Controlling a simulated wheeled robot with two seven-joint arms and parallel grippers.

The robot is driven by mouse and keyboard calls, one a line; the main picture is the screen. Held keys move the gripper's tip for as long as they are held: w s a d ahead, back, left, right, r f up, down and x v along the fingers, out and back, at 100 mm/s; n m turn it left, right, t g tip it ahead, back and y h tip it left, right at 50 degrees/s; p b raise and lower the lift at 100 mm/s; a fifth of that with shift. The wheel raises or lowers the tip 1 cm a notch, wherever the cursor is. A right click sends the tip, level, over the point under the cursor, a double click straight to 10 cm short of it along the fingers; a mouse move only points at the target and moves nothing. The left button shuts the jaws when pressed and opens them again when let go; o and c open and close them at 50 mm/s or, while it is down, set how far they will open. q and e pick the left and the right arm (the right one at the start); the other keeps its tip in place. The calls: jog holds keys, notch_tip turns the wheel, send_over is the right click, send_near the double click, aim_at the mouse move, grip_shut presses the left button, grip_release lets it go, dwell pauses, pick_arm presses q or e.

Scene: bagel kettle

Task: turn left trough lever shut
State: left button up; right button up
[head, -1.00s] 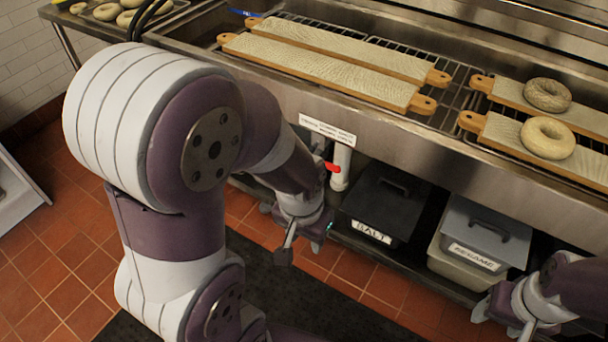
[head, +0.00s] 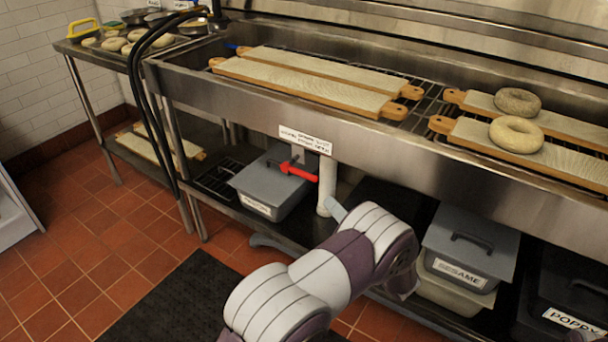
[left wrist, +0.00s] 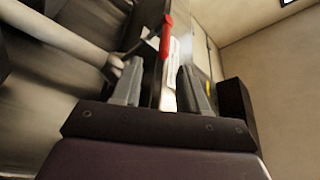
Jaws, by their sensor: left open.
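The red lever (head: 299,172) sits on the white drain pipe (head: 326,182) under the left part of the steel trough (head: 240,103). It sticks out to the left of the pipe, nearly level. My left gripper (head: 337,211) is mostly hidden behind my own arm in the head view; only a grey tip shows near the pipe's lower end. In the left wrist view my left gripper (left wrist: 160,70) is open, and the red lever (left wrist: 166,36) shows ahead of the gap between its fingers. I cannot tell whether they touch. My right gripper is not in view.
A grey lidded bin (head: 274,180) stands behind the lever on the low shelf. A sesame bin (head: 470,247) and a poppy bin (head: 570,290) stand to the right. Boards with bagels (head: 517,134) lie on the trough. Black hoses (head: 160,120) hang at the left.

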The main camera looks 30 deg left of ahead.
aim_at(304, 172)
pick_arm(q)
jog(key=x, duration=0.4)
jog(key=b+x, duration=0.1)
jog(key=x, duration=0.3)
jog(key=b+x, duration=0.1)
jog(key=x, duration=0.3)
jog(key=shift+a+r, duration=0.25)
jog(key=shift+r, duration=0.2)
jog(key=shift+b, duration=0.3)
grip_shut()
